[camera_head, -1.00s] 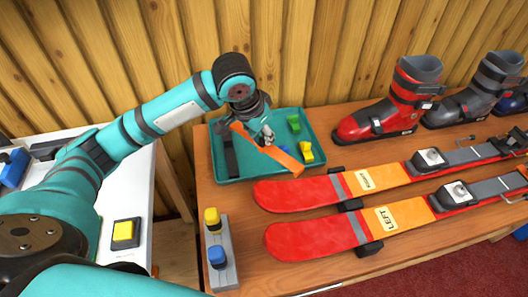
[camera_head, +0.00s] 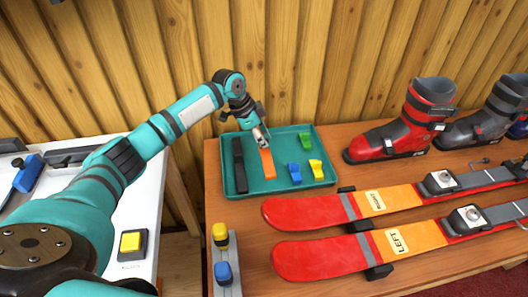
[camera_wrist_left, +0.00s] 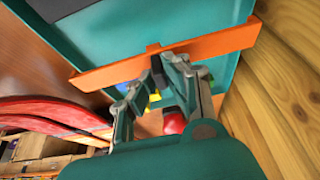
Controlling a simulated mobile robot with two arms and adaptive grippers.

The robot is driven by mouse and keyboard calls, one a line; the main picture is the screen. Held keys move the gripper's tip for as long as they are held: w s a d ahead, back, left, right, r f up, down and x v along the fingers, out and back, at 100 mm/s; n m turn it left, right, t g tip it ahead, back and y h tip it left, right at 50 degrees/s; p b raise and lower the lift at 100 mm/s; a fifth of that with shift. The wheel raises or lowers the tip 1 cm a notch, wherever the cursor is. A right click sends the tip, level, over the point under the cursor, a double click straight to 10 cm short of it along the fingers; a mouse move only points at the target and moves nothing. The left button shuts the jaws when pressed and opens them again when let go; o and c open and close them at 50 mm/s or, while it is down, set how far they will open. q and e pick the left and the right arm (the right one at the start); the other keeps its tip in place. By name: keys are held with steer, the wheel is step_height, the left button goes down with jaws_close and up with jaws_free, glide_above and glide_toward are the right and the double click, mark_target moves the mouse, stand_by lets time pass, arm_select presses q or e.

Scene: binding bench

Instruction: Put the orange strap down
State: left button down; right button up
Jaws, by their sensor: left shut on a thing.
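The orange strap (camera_head: 267,162) is over the left part of the teal tray (camera_head: 262,190), beside a dark strap (camera_head: 240,165). Its long side runs roughly parallel to the dark strap. My left gripper (camera_head: 262,136) is at the strap's far end in the head view and is shut on it. In the left wrist view the orange strap (camera_wrist_left: 210,46) crosses at the fingertips of the left gripper (camera_wrist_left: 160,68), with the tray (camera_wrist_left: 130,28) behind it. I cannot tell whether the strap touches the tray floor. My right gripper is out of view.
Blue (camera_head: 294,172), yellow (camera_head: 316,169) and green (camera_head: 305,142) pieces lie in the tray's right part. Red-orange skis (camera_head: 315,212) lie in front, and a red boot (camera_head: 400,130) stands to the right. A wooden wall (camera_head: 300,60) is close behind the tray.

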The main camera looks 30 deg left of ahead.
mark_target(260, 146)
arm_select(q)
step_height(260, 146, down, 5)
steer(key=shift+f, duration=0.1)
stand_by(0.3)
steer(key=c, duration=1.4)
jaws_free()
steer(key=shift+o, duration=0.2)
steer(key=v, duration=1.2)
